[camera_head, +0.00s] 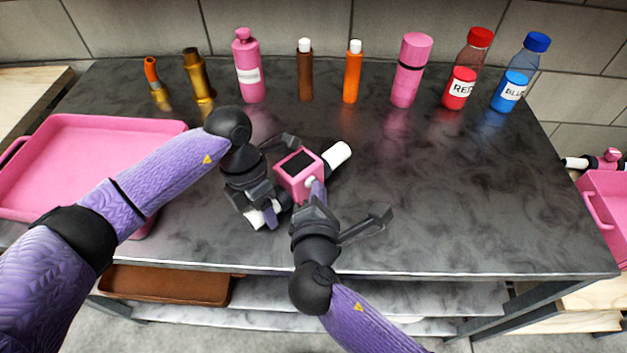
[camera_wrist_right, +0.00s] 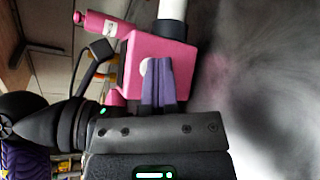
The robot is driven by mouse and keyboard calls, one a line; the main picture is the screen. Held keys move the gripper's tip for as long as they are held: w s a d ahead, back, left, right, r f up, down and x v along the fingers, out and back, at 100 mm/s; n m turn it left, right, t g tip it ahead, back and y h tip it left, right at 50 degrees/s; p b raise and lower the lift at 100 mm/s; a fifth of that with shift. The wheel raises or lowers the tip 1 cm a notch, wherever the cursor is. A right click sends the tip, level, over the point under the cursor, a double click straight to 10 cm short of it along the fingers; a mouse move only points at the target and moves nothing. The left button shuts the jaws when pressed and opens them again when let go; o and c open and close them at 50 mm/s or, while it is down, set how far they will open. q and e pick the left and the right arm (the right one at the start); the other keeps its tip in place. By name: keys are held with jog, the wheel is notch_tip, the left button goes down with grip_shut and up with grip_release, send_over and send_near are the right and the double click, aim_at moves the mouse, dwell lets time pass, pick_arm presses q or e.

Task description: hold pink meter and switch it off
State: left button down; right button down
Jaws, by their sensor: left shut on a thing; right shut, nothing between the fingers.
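The pink meter (camera_head: 298,174) is a box with a dark screen and white pipe ends, in the middle of the dark table. My left gripper (camera_head: 272,212) is shut on the meter, at its left side near the lower white pipe end. My right gripper (camera_head: 318,192) is shut with nothing between its fingers, and its tips are at the meter's front right side. In the right wrist view the purple fingertips (camera_wrist_right: 160,84) lie close against the pink meter (camera_wrist_right: 150,62), beside a round white knob (camera_wrist_right: 146,68). I cannot tell whether they touch the knob.
A pink tray (camera_head: 100,122) lies at the left of the table. Along the back stand a pink bottle (camera_head: 247,68), brown and orange bottles, a pink cylinder (camera_head: 410,70), a red bottle (camera_head: 468,70) and a blue bottle (camera_head: 520,75). The table's right side is clear.

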jog(key=shift+s+d, duration=0.6)
jog(key=shift+d, duration=0.05)
jog(key=shift+s+d+r, duration=0.15)
jog(key=shift+s+d, duration=1.55)
jog(key=shift+d, duration=0.15)
pick_arm(q)
jog(key=shift+c, duration=0.5)
grip_release()
jog(key=shift+r, duration=0.1)
